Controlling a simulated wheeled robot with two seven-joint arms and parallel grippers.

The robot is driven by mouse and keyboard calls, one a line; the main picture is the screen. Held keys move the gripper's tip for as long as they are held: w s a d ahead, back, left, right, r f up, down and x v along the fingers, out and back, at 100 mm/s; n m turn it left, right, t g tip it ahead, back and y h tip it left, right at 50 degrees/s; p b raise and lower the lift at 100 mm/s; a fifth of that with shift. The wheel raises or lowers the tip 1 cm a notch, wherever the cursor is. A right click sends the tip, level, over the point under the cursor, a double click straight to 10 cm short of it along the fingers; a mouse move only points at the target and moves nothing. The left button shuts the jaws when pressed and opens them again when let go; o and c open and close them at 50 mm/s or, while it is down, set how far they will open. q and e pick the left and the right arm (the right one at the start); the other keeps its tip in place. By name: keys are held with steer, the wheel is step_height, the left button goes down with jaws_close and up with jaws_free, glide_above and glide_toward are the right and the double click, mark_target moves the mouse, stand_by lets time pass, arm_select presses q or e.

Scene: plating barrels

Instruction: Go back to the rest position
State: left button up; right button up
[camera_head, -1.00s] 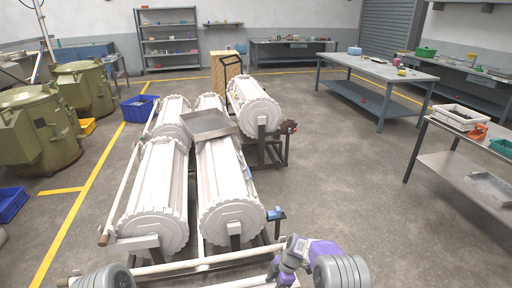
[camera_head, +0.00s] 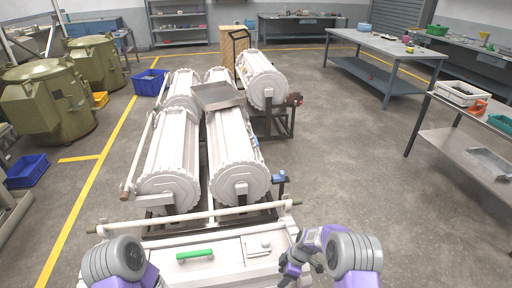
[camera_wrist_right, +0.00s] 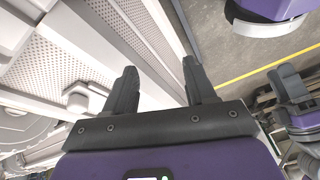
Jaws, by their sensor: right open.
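My right gripper (camera_head: 304,262) is low in the head view, beside the right end of a white panel. In the right wrist view its two dark fingers (camera_wrist_right: 158,78) stand apart with nothing between them. White perforated surfaces lie close to the left of and beyond the fingers; I cannot tell contact. My left arm shows only as a grey joint and purple link at the bottom left; its gripper is out of view. White ribbed plating barrels, including the near left one (camera_head: 168,160) and near right one (camera_head: 232,155), lie on a frame in front of me.
The white panel (camera_head: 222,268) has a green handle (camera_head: 195,254) and a small latch plate. A metal tray (camera_head: 217,96) rests across the barrels. Green tanks (camera_head: 45,105) and blue bins (camera_head: 27,170) stand left. Workbenches (camera_head: 385,60) stand right. Floor between barrels and benches is clear.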

steer(key=s+d+f+m+p, duration=0.15)
steer(key=s+f+m, duration=0.25)
steer(key=s+m, duration=0.65)
steer(key=s+a+r+m+t+p, duration=0.1)
steer(key=s+a+r+m, duration=0.1)
steer(key=s+m, duration=0.6)
steer(key=s, duration=0.6)
steer(key=shift+s+r, duration=0.2)
steer(key=shift+s, duration=0.05)
steer(key=shift+m, duration=0.25)
